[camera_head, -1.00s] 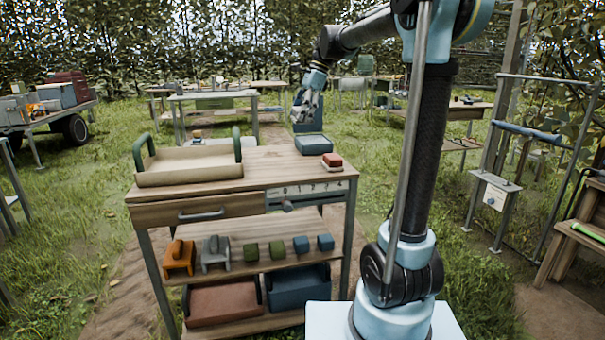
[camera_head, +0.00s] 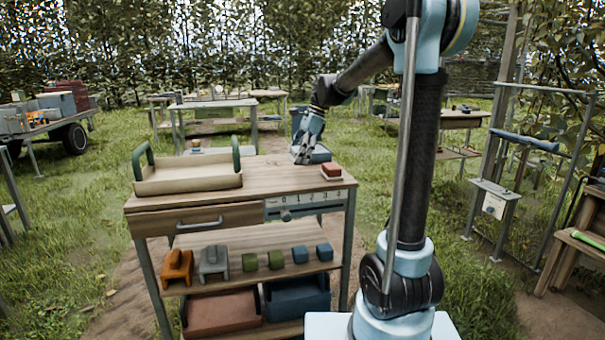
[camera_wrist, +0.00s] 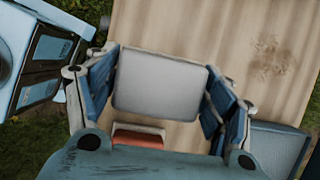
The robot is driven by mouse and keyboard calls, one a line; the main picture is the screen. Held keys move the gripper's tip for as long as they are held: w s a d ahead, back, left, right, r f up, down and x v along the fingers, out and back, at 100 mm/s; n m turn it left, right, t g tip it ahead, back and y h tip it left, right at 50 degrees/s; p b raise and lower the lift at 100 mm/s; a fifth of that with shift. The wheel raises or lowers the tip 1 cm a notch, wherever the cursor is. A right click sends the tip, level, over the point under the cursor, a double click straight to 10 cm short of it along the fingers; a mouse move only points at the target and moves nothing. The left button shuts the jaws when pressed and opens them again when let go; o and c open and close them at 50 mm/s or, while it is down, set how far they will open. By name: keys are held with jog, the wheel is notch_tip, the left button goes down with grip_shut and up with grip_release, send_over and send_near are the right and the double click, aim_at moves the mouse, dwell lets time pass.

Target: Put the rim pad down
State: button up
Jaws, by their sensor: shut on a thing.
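The rim pad, a light grey rounded block (camera_wrist: 160,82), sits between the two fingers of my gripper (camera_wrist: 161,88) in the wrist view. My gripper is shut on it, with blue finger pads at its left and right sides. In the head view my gripper (camera_head: 302,158) points down over the back right part of the wooden bench top (camera_head: 270,176). The pad cannot be made out in that view. In the wrist view the bench top (camera_wrist: 215,35) lies beneath the pad; I cannot tell whether they touch.
A red and white block (camera_head: 331,171) stands near the bench's right edge; it also shows beside the pad in the wrist view (camera_wrist: 137,138). A beige tray with green handles (camera_head: 190,182) fills the bench's left. A blue-grey box (camera_head: 321,154) is behind my gripper. Bare wood lies between.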

aim_at(296, 180)
jog(key=shift+f, duration=3.25)
jog(key=shift+f, duration=0.3)
jog(key=o, duration=1.4)
jog(key=shift+f, duration=0.1)
jog(key=v, duration=1.7)
jog(key=shift+d+r, duration=0.25)
jog(key=shift+d, duration=0.15)
jog(key=s+d+f+n+t+h, duration=0.1)
jog(key=s+d+f+n, duration=0.4)
jog(key=s+f, duration=0.4)
jog(key=s+d+f+n+t+h, duration=0.1)
jog(key=s+d+f+n, duration=0.4)
jog(key=s+f, duration=0.4)
jog(key=s+d+f+n+t+h, duration=0.1)
jog(key=s+d+f+n+h, duration=0.1)
jog(key=s+d+f+n, duration=0.3)
jog(key=shift+s+d+f, duration=0.2)
jog(key=shift+s+f, duration=0.45)
jog(key=shift+s, duration=1.15)
jog(key=shift+s+d+f, duration=0.15)
jog(key=shift+s+f, duration=0.5)
jog(key=shift+s, duration=1.15)
jog(key=shift+s+d+f, duration=0.2)
jog(key=shift+s+f, duration=0.45)
jog(key=shift+s, duration=1.1)
